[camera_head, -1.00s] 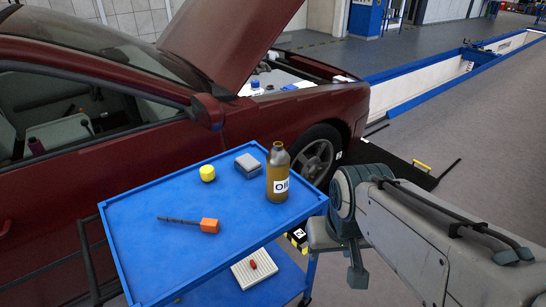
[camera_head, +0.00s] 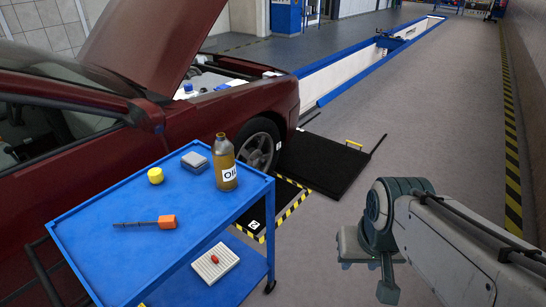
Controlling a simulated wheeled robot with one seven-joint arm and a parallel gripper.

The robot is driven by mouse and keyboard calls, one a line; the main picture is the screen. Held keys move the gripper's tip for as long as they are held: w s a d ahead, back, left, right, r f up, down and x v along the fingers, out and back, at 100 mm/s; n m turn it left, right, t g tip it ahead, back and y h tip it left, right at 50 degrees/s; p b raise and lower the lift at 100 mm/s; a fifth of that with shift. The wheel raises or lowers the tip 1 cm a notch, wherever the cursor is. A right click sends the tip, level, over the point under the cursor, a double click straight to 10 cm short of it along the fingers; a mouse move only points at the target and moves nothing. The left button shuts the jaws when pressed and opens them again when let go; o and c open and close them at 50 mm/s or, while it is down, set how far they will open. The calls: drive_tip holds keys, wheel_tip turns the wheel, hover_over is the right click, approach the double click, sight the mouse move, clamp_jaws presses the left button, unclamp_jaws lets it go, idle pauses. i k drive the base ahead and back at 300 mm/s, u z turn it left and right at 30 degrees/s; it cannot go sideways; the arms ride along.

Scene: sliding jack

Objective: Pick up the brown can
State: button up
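The brown can (camera_head: 224,163) is a bottle-shaped container with a white label reading OIL. It stands upright near the far right corner of the blue cart's top tray (camera_head: 110,205). My arm reaches in from the right edge of the picture. Its end, with my gripper (camera_head: 372,276), hangs over the floor to the right of the cart, well apart from the can. Whether the fingers are open or shut is not clear.
The tray also holds a yellow cylinder (camera_head: 156,176), a grey block (camera_head: 194,162) and an orange-handled tool (camera_head: 166,222). A white pad with a red item (camera_head: 214,262) lies on the lower shelf. A dark red car (camera_head: 190,120) stands behind. Floor at right is clear.

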sight(222, 149)
drive_tip(key=z, duration=0.65)
drive_tip(key=k, duration=0.85)
drive_tip(key=z, duration=0.2)
drive_tip(key=i, duration=1.15)
drive_tip(key=u, duration=1.6)
drive_tip(key=i, duration=0.95)
drive_tip(key=u, duration=1)
